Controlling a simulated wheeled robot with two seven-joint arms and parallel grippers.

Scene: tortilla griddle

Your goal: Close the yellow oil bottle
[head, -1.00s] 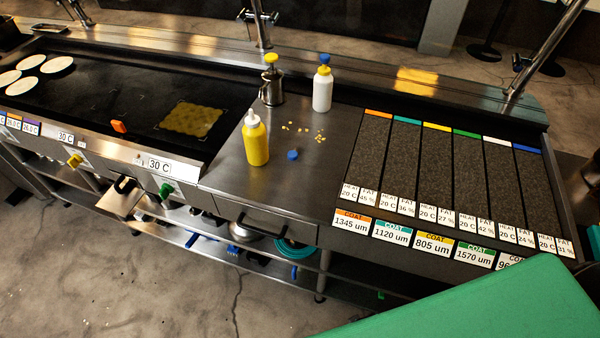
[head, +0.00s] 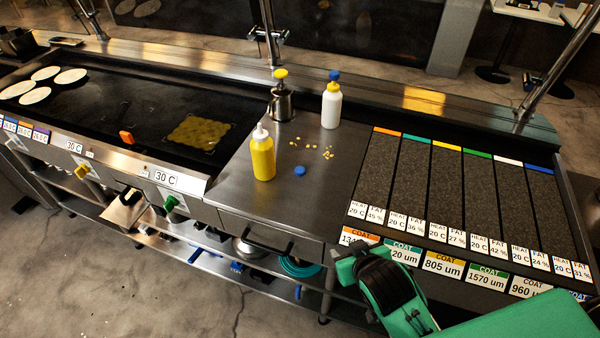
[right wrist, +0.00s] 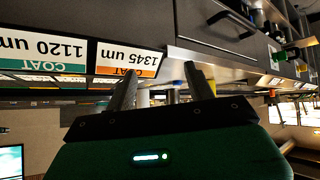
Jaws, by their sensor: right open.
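The yellow oil bottle (head: 262,157) stands upright on the steel counter between the griddle and the dark strips. Its top is a bare whitish nozzle. A loose blue cap (head: 299,170) lies on the counter just right of it. My right gripper, in the right wrist view (right wrist: 162,85), is open with nothing between its fingers. In the head view, my right arm is in front of the counter's front edge, low and right of the bottle and well apart from it; its fingertips are hard to make out there. My left gripper is not in view.
A white bottle (head: 331,107) with a blue top and a metal can (head: 281,103) with a yellow top stand behind. Small yellow crumbs (head: 327,152) lie near the cap. The griddle (head: 120,110) is left. The counter around the bottle's front is clear.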

